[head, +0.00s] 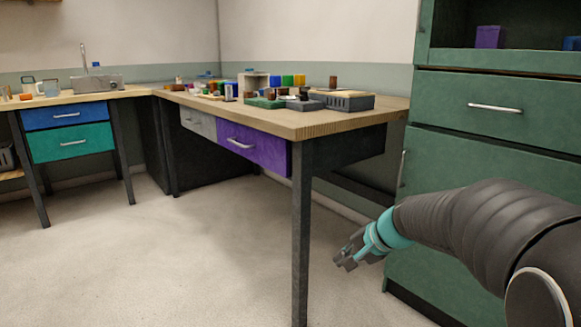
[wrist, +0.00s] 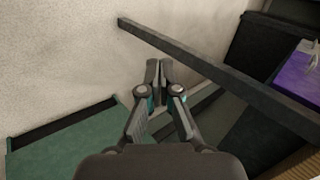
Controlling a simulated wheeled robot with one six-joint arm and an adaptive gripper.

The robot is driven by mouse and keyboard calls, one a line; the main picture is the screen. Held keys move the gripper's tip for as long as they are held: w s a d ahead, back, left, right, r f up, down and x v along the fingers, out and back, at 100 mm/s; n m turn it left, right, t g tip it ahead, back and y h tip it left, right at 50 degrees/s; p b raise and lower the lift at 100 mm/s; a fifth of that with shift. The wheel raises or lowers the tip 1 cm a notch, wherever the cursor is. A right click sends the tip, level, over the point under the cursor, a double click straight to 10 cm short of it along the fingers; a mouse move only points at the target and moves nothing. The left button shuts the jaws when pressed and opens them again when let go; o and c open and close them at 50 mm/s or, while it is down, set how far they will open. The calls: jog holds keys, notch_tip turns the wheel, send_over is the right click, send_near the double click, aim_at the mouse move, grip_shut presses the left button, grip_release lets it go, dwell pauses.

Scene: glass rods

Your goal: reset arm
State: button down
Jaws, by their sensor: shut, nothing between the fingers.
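My gripper (head: 345,259) hangs at the end of my arm in the lower right of the head view, in front of the green cabinet and right of the wooden table's front leg. In the wrist view my gripper (wrist: 157,70) points at the pale floor, with its fingers together and nothing between them. It is apart from the table and the cabinet in the head view.
The green cabinet (head: 495,135) stands close on the right. The table (head: 305,125) has a dark leg (head: 300,230), a purple drawer (head: 253,147) and many small items on top. A sink counter (head: 70,98) is at the back left. The floor (head: 170,265) left of the leg is clear.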

jog(key=s+d+r+n+g+h+p, duration=0.1)
jog(key=s+d+n+h+p, duration=0.2)
jog(key=s, duration=0.8)
jog(key=s+d+r+n+g+h+p, duration=0.15)
jog(key=s+n, duration=0.25)
jog(key=s, duration=0.8)
jog(key=s+a+r+n+t+h+p, duration=0.1)
jog(key=s+r+t+p, duration=0.1)
jog(key=s+r, duration=0.3)
jog(key=shift+r, duration=0.5)
jog(key=shift+w, duration=0.1)
